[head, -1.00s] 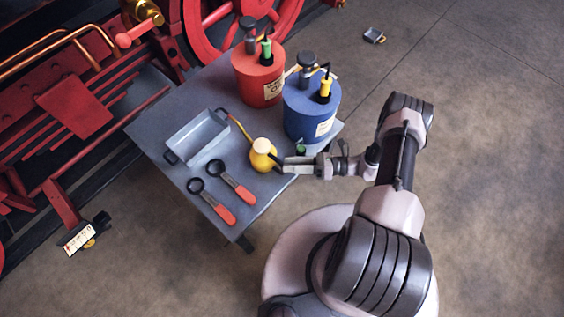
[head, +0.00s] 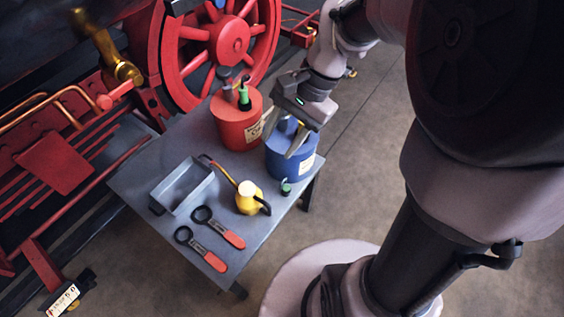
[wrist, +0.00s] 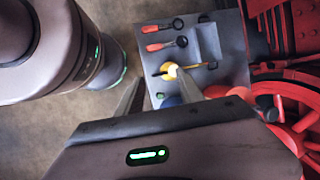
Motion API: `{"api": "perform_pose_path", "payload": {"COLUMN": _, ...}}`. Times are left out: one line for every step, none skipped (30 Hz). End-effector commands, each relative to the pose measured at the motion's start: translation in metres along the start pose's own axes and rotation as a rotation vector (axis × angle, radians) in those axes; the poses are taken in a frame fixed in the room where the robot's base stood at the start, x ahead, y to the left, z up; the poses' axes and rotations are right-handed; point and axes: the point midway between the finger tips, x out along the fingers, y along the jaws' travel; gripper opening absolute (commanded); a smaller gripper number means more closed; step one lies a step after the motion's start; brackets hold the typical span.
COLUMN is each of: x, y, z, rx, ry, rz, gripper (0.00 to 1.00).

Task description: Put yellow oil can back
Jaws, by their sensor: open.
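The yellow oil can (head: 248,197) stands upright on the grey table, with its long spout toward the back left and its dark handle at the right. It also shows in the wrist view (wrist: 171,71), beyond and between the fingers. My gripper (head: 282,146) is over the blue drum (head: 291,158) in the head view, apart from the oil can. In the wrist view my gripper (wrist: 163,98) has its fingers spread, with nothing between them. My gripper hides part of the blue drum's top.
A red drum (head: 238,122) stands beside the blue one. A grey tray (head: 184,185) and two red-handled tools (head: 203,249) lie on the table's (head: 137,178) left part. A small green-topped item (head: 286,187) is near the right edge. A red-wheeled engine (head: 228,42) stands behind.

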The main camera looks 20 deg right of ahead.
Motion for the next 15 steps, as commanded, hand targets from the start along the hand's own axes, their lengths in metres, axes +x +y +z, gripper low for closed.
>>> {"api": "perform_pose_path", "payload": {"x": -0.018, "y": 0.004, "z": 0.030, "rx": -0.136, "ry": 0.107, "rz": -0.014, "gripper": 0.44}}
{"api": "perform_pose_path", "payload": {"x": -0.025, "y": 0.008, "z": 0.045, "rx": -0.212, "ry": 0.168, "rz": -0.023, "gripper": 0.44}}
{"api": "perform_pose_path", "payload": {"x": -0.033, "y": 0.015, "z": 0.062, "rx": -0.310, "ry": 0.245, "rz": -0.035, "gripper": 0.44}}
{"api": "perform_pose_path", "payload": {"x": -0.038, "y": 0.020, "z": 0.073, "rx": -0.376, "ry": 0.298, "rz": -0.046, "gripper": 0.44}}
{"api": "perform_pose_path", "payload": {"x": -0.042, "y": 0.025, "z": 0.082, "rx": -0.435, "ry": 0.346, "rz": -0.057, "gripper": 0.44}}
{"api": "perform_pose_path", "payload": {"x": -0.045, "y": 0.031, "z": 0.092, "rx": -0.503, "ry": 0.402, "rz": -0.072, "gripper": 0.44}}
{"api": "perform_pose_path", "payload": {"x": -0.047, "y": 0.035, "z": 0.098, "rx": -0.545, "ry": 0.438, "rz": -0.081, "gripper": 0.44}}
{"api": "perform_pose_path", "payload": {"x": -0.048, "y": 0.039, "z": 0.102, "rx": -0.581, "ry": 0.468, "rz": -0.090, "gripper": 0.44}}
{"api": "perform_pose_path", "payload": {"x": -0.050, "y": 0.042, "z": 0.106, "rx": -0.618, "ry": 0.500, "rz": -0.101, "gripper": 0.44}}
{"api": "perform_pose_path", "payload": {"x": -0.050, "y": 0.044, "z": 0.109, "rx": -0.638, "ry": 0.517, "rz": -0.106, "gripper": 0.44}}
{"api": "perform_pose_path", "payload": {"x": -0.051, "y": 0.045, "z": 0.110, "rx": -0.653, "ry": 0.529, "rz": -0.109, "gripper": 0.44}}
{"api": "perform_pose_path", "payload": {"x": -0.051, "y": 0.047, "z": 0.111, "rx": -0.665, "ry": 0.541, "rz": -0.113, "gripper": 0.44}}
{"api": "perform_pose_path", "payload": {"x": -0.051, "y": 0.047, "z": 0.111, "rx": -0.669, "ry": 0.545, "rz": -0.113, "gripper": 0.44}}
{"api": "perform_pose_path", "payload": {"x": -0.051, "y": 0.047, "z": 0.112, "rx": -0.671, "ry": 0.546, "rz": -0.114, "gripper": 0.44}}
{"api": "perform_pose_path", "payload": {"x": -0.051, "y": 0.047, "z": 0.111, "rx": -0.670, "ry": 0.546, "rz": -0.114, "gripper": 0.44}}
